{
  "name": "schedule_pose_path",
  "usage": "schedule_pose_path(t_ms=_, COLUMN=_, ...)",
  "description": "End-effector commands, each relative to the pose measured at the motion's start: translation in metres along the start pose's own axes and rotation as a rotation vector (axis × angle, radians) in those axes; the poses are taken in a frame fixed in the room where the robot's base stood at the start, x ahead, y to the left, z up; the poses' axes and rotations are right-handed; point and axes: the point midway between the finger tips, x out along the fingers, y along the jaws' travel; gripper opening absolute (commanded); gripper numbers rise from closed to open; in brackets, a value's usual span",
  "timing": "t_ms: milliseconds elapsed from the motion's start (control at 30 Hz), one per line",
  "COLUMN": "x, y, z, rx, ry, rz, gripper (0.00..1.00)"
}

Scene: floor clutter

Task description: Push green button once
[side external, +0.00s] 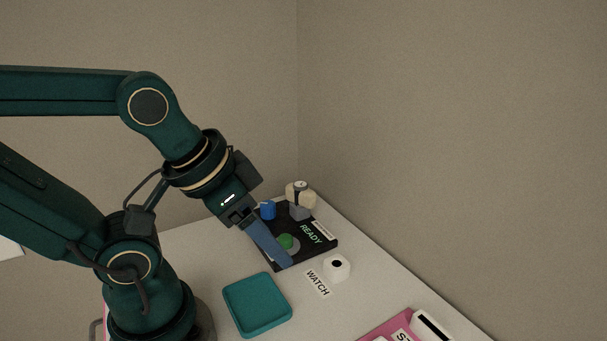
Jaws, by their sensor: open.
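The green button (286,241) sits on a grey round base on a black panel (318,247). The panel carries a "READY" label (311,233) in green letters. My gripper (283,260) reaches down from the upper left, its blue finger passing just left of and in front of the button. The finger partly covers the button's base. I cannot tell whether the fingertip touches the panel or hovers above it. The gripper is open, with nothing seen between the fingers; the second finger is not clearly visible.
A blue knob (268,210) and a beige-topped grey device (300,196) stand at the panel's back. A white round object (336,268) is beside a "WATCH" label (317,283). A teal tray (257,325) lies in front. A pink item (392,326) is at front right. Walls rise behind.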

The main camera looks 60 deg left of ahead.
Motion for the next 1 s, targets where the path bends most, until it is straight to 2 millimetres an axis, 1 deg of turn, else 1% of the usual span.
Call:
schedule_pose_path(t_ms=33, x=0.0000, y=0.0000, z=0.0000, rx=0.000, ry=0.000, rz=0.000, gripper=0.43)
schedule_pose_path(t_ms=67, x=0.0000, y=0.0000, z=0.0000, rx=0.000, ry=0.000, rz=0.000, gripper=0.31)
schedule_pose_path(t_ms=100, x=0.0000, y=0.0000, z=0.0000, rx=0.000, ry=0.000, rz=0.000, gripper=0.16)
schedule_pose_path(t_ms=133, x=0.0000, y=0.0000, z=0.0000, rx=0.000, ry=0.000, rz=0.000, gripper=0.05)
schedule_pose_path(t_ms=167, x=0.0000, y=0.0000, z=0.0000, rx=0.000, ry=0.000, rz=0.000, gripper=0.00)
schedule_pose_path(t_ms=1000, x=0.0000, y=0.0000, z=0.0000, rx=0.000, ry=0.000, rz=0.000, gripper=0.00)
